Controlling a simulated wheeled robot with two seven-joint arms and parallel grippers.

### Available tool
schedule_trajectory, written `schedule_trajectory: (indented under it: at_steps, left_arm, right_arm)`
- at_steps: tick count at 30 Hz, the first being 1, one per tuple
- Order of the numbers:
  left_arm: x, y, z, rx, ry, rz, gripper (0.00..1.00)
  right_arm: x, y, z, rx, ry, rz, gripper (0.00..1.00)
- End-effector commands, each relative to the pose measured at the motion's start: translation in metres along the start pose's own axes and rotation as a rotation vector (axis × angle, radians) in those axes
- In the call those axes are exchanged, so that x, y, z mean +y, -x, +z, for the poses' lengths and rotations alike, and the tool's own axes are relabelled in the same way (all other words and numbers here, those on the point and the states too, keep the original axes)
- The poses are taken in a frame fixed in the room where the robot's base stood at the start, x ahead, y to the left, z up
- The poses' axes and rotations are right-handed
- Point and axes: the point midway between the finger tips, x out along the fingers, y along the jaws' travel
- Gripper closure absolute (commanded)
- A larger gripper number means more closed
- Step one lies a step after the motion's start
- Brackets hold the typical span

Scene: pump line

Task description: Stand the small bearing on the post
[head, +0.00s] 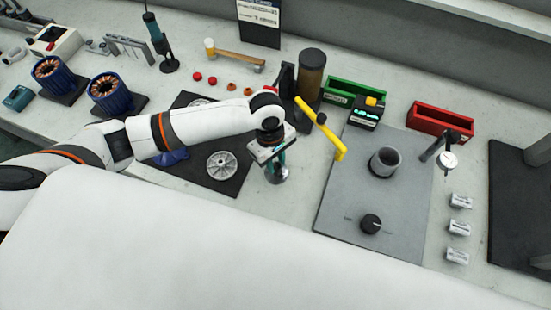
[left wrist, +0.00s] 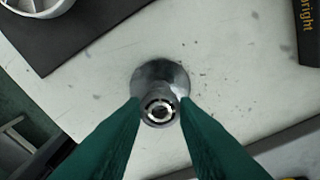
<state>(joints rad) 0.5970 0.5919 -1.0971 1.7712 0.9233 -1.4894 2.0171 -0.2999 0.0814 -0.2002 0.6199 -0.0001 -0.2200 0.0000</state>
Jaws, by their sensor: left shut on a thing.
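My left gripper (head: 272,166) reaches in from the left and points down over the bench. In the left wrist view its two teal fingers (left wrist: 160,112) are closed on the small bearing (left wrist: 160,109), a small metal ring with a dark centre. The post stands below on a round shiny metal base (left wrist: 160,78); the base also shows under the fingers in the head view (head: 277,177). The bearing lines up with the post from above. I cannot tell whether it touches the post or hangs just over it. My right gripper is not in view.
A black mat (head: 232,184) with a grey spoked wheel (head: 222,165) lies left of the post. To the right are a grey plate (head: 340,213) with a cup-like cylinder (head: 384,161) and a yellow lever (head: 322,128). A dark brown cylinder (head: 311,74) stands behind. Bare bench lies around the post.

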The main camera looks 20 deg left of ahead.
Motion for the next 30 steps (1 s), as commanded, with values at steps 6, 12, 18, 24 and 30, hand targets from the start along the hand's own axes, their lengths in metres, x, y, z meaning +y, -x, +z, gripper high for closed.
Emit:
schedule_trajectory:
  at_steps: [6, 12, 18, 24, 30]
  left_arm:
    - [0.0002, -0.0008, -0.0003, 0.0, 0.0, 0.001, 0.86]
    - [0.0, -0.0042, 0.0006, 0.0, 0.0, 0.0, 0.86]
    - [0.0, -0.0043, 0.0007, 0.0, 0.0, 0.0, 0.86]
    - [0.0, -0.0042, 0.0007, 0.0, 0.0, 0.0, 0.47]
    - [0.0001, -0.0043, 0.0008, 0.0, 0.0, 0.0, 0.44]
  right_arm:
    - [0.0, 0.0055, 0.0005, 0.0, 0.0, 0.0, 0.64]
    - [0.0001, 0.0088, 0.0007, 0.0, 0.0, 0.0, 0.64]
    - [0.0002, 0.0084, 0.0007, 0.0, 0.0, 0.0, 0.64]
    - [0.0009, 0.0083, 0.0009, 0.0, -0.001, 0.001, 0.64]
    - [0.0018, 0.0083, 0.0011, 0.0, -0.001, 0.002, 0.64]
